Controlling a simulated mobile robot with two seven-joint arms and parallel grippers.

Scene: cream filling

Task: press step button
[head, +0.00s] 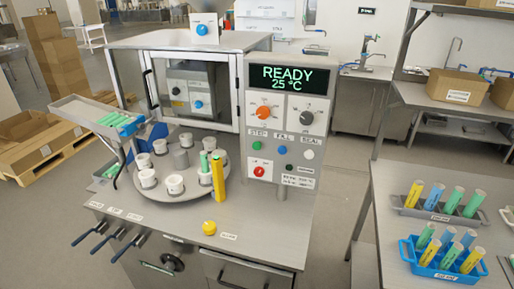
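The green step button (257,146) is on the upright grey control panel, under a label that reads STEP. It is the leftmost in a row with a blue button (282,150) labelled FILL and a white button (308,154) labelled SEAL. The display (290,79) above reads READY 25 °C. A round turntable (180,193) left of the panel carries several white cups (175,184). A green tube and a taller yellow tube (218,180) stand at its right side. Neither of my grippers is in view, and nothing covers the step button.
A red button (259,171) sits below the step button. A yellow knob (209,228) stands on the front worktop. A tilted tray (82,110) with green tubes is at left. The right table holds a blue rack (424,270) of tubes. The worktop's front right is clear.

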